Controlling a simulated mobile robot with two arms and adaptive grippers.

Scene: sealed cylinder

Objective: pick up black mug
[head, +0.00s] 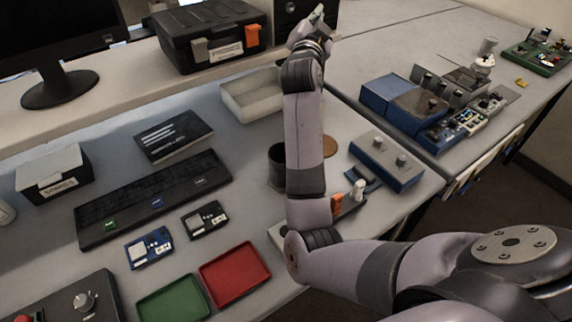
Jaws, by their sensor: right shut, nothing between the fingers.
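The black mug (276,167) stands on the grey bench just left of my right forearm. The arm hides its right side, and no handle shows. My right gripper (318,15) is far beyond the mug, at the back of the bench near the raised shelf. It is shut and empty, pointing away from me. My left gripper is not in view.
A black case (211,35) sits on the shelf (120,85). A pale open tray (251,100) is behind the mug. A black keyboard-like panel (153,198), a red tray (235,274) and a green tray (172,302) lie left. A blue-grey box (386,162) is right.

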